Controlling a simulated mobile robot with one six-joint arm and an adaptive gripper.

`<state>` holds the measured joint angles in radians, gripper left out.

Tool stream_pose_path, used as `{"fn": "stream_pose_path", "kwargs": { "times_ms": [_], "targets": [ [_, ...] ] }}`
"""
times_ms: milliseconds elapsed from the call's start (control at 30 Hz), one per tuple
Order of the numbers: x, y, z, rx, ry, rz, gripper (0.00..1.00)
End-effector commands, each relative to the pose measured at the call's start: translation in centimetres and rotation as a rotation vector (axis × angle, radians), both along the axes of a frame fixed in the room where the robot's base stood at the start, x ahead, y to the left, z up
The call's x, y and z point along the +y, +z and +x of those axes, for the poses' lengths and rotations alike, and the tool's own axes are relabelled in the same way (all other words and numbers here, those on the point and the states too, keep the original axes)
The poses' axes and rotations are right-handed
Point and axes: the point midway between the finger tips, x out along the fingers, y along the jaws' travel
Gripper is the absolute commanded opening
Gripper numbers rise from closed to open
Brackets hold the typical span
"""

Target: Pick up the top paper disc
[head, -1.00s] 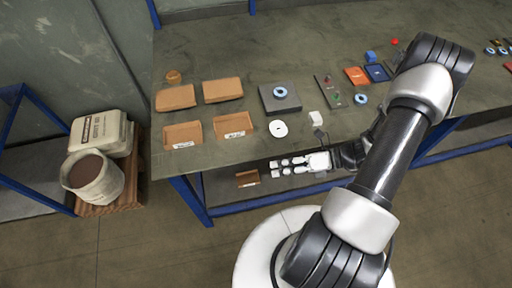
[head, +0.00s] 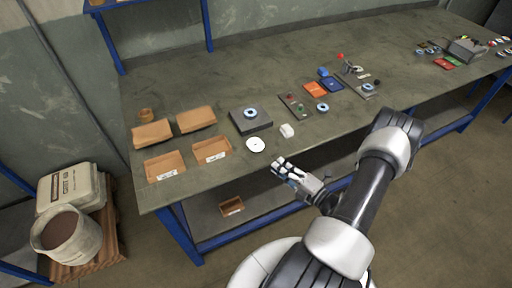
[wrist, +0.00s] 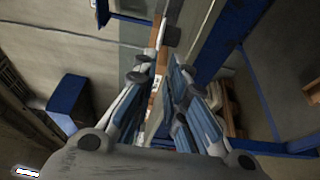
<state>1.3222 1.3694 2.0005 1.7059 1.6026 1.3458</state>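A white round disc (head: 255,144) with a small centre hole lies flat on the workbench (head: 225,178) near its front edge. I cannot tell from here whether it is one disc or a thin stack. My gripper (head: 281,167) is just off the front edge of the bench, to the right of and nearer than the disc, not touching it. In the wrist view my gripper (wrist: 163,78) shows its two fingers apart with nothing between them. The disc cannot be made out in the wrist view.
Cardboard bins (head: 212,151) stand left of the disc. A blue frame leg (head: 180,235) is below the bench.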

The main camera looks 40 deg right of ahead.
Motion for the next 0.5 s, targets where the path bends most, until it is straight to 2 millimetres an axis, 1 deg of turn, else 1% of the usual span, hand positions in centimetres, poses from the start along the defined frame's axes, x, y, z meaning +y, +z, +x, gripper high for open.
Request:
{"fn": "stream_pose_path", "kwargs": {
  "times_ms": [33,100,200,367,500],
  "targets": [
    [0.3,-0.1,1.1,-0.001,0.006,-0.002,0.12],
    [0.3,0.0,2.1,-0.001,0.005,-0.001,0.12],
    [0.4,0.0,3.1,-0.001,0.003,-0.001,0.12],
    [0.5,0.0,4.0,-0.001,0.003,-0.002,0.12],
    [0.9,0.2,6.1,-0.001,0.006,-0.003,0.12]
  ]
}}
